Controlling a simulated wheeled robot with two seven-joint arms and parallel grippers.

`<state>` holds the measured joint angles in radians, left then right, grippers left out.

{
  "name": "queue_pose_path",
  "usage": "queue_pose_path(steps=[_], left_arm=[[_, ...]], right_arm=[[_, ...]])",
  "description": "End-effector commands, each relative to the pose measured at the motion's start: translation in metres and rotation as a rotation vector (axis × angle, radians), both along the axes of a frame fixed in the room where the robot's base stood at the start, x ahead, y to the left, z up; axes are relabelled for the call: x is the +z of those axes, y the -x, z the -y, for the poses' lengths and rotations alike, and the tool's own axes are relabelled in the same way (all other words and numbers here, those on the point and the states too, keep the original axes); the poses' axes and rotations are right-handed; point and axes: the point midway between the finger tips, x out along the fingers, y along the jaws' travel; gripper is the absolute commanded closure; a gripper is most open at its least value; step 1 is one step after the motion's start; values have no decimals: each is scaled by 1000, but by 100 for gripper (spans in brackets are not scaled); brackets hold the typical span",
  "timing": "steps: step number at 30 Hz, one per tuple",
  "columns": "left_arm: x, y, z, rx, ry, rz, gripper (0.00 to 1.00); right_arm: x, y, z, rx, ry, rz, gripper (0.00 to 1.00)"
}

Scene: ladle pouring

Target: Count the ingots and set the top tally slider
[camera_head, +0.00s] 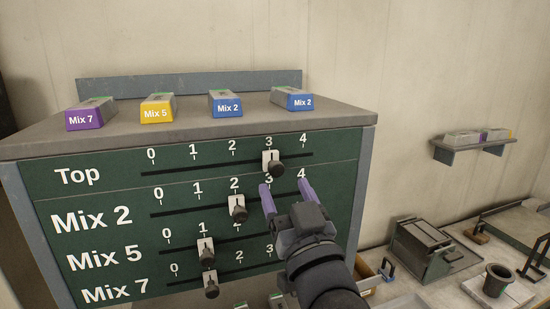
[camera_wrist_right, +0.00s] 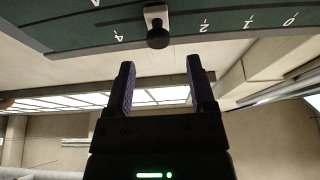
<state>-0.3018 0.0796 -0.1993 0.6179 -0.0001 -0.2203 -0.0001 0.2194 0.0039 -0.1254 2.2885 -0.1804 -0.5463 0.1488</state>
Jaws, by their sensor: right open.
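Ingots stand in a row on the cabinet top: a purple Mix 7 ingot (camera_head: 90,114), a yellow Mix 5 ingot (camera_head: 157,109), a blue Mix 2 ingot (camera_head: 226,104) and another blue Mix 2 ingot (camera_head: 293,99). On the green tally board (camera_head: 110,172), the Top slider (camera_head: 272,162) sits at the 3 mark. The Mix 2 slider (camera_head: 238,208) is near 2. My right gripper (camera_head: 286,190) is open and empty, below the Top slider and apart from it. In the right wrist view, a slider knob (camera_wrist_right: 157,36) is beyond the open fingertips (camera_wrist_right: 160,72). My left gripper is out of view.
The Mix 5 slider (camera_head: 207,252) and Mix 7 slider (camera_head: 211,285) sit near 1. A wall shelf (camera_head: 470,149) at right holds more ingots. A bench at lower right carries a grey box (camera_head: 432,250) and a dark cup (camera_head: 497,280).

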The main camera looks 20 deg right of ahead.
Motion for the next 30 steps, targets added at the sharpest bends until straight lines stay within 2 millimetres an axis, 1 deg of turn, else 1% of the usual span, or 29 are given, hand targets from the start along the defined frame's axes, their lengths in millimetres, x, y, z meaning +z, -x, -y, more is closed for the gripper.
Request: queue_pose_path(steps=[1,3,7,11,18,20,21,23,24,26,27,28,30], left_arm=[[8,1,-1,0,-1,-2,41],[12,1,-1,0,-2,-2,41],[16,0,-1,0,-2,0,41],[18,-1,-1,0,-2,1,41],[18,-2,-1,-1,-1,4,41],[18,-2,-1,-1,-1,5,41],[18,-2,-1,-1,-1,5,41],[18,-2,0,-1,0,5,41],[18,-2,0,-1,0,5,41],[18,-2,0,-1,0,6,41],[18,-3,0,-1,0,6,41],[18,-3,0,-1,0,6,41],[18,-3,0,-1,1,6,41]], right_arm=[[9,-11,0,0,0,0,29],[14,-25,-1,0,-1,0,29],[20,-42,-2,0,0,-1,29],[21,-50,-2,0,0,-1,29],[20,-51,-2,0,0,-2,29],[20,-51,-2,0,0,-2,42],[20,-51,-2,0,0,-2,50],[20,-51,-2,0,0,-2,63],[20,-51,-2,0,0,-2,71],[20,-51,-2,0,0,-2,84],[20,-51,-2,0,0,-2,93],[20,-51,-2,0,0,-2,99],[20,-51,-2,0,0,-2,100]])
